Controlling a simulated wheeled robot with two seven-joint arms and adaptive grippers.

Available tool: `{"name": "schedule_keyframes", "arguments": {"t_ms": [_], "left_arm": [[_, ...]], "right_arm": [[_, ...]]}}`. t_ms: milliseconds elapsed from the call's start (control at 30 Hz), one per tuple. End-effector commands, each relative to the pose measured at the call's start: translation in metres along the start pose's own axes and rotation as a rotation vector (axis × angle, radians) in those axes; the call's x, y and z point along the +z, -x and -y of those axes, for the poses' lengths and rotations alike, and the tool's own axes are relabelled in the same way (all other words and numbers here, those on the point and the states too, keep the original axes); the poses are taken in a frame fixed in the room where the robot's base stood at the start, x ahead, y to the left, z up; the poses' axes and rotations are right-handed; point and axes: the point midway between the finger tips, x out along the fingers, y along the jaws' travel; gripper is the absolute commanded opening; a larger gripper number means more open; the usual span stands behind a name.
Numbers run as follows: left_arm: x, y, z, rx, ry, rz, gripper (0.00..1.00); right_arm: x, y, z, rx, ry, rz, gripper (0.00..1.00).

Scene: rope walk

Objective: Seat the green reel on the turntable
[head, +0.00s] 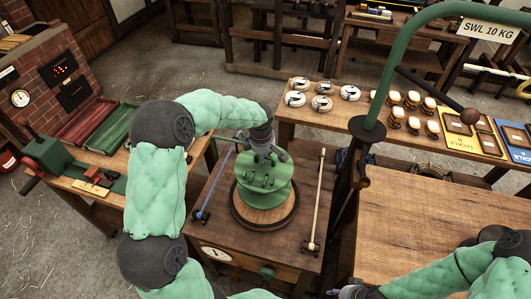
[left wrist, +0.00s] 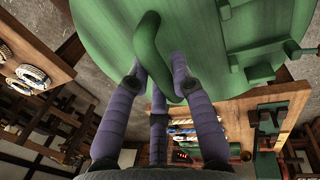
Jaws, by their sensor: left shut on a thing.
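The green reel (head: 266,194) is over the round wooden turntable (head: 262,223) on the middle bench in the head view. I cannot tell whether its underside touches the turntable. My left gripper (head: 264,152) comes down onto the reel from above. In the left wrist view its fingers (left wrist: 160,68) are shut around a curved green handle on the reel's disc (left wrist: 100,25). Several small green pegs stand on the reel's upper face. My right arm is at the lower right, and its gripper is mostly cut off by the bottom edge.
A thin blue-ended rod (head: 213,185) lies left of the turntable and a pale rod (head: 319,200) right of it. A green post (head: 398,70) with a load sign rises at the right. Rope coils (head: 323,88) lie on the back bench. The bare right tabletop (head: 440,215) is clear.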

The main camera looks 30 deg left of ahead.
Motion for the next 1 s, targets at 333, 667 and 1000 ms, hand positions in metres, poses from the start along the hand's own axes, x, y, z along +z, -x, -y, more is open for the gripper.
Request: {"name": "schedule_keyframes", "arguments": {"t_ms": [333,667,1000], "left_arm": [[0.000,-0.016,0.002,0.003,0.001,0.000,0.00],[0.000,-0.035,0.006,0.004,0.001,0.000,0.00],[0.000,-0.053,0.009,0.004,0.001,0.000,0.00]], "right_arm": [[-0.001,-0.008,-0.003,0.000,0.000,0.000,0.40],[-0.001,-0.022,-0.008,0.000,0.000,0.000,0.40],[-0.002,-0.039,-0.014,0.000,0.000,0.000,0.40]]}}
